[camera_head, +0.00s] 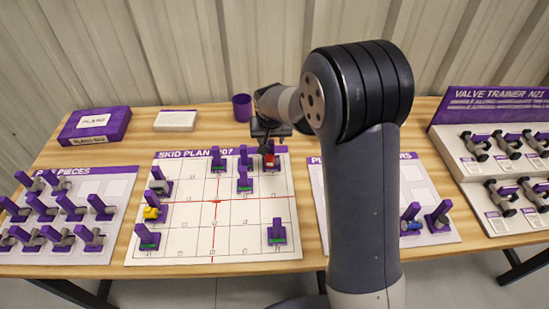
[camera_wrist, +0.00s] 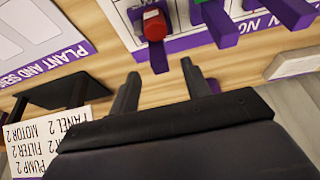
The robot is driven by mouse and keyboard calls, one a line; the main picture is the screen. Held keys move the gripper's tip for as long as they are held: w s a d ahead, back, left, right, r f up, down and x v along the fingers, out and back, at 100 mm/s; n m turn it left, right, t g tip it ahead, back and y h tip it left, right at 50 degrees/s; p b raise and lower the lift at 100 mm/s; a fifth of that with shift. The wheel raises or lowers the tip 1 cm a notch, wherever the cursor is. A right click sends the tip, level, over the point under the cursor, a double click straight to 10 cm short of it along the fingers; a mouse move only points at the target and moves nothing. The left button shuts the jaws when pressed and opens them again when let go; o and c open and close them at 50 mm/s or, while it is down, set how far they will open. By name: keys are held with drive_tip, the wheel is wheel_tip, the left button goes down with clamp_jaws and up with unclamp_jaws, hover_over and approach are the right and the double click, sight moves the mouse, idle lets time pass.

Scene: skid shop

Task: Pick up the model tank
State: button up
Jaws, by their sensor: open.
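A red rounded piece (camera_head: 269,160) with a purple upright handle stands at the back right edge of the skid plan board (camera_head: 185,240). It also shows in the wrist view, where the red body (camera_wrist: 154,25) lies just beyond my fingertips with its purple handle below it. No label names it, so I cannot tell for sure that it is the model tank. My gripper (camera_wrist: 159,70) is open and empty, its two fingers apart and not touching the piece. In the head view my gripper (camera_head: 270,134) is above and just behind the red piece.
Other purple-handled pieces stand on the board, among them a yellow one (camera_head: 152,212) and a green-based one (camera_head: 244,184). A purple cup (camera_head: 242,107) stands behind. The pieces board (camera_head: 95,240) is at left, and the valve trainer (camera_head: 490,104) at right. A lettered white card (camera_wrist: 35,150) shows in the wrist view.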

sight(271, 143)
drive_tip(key=shift+p+x, duration=0.75)
drive_tip(key=shift+x, duration=2.6)
drive_tip(key=shift+d, duration=0.1)
drive_tip(key=shift+c, duration=0.2)
clamp_jaws()
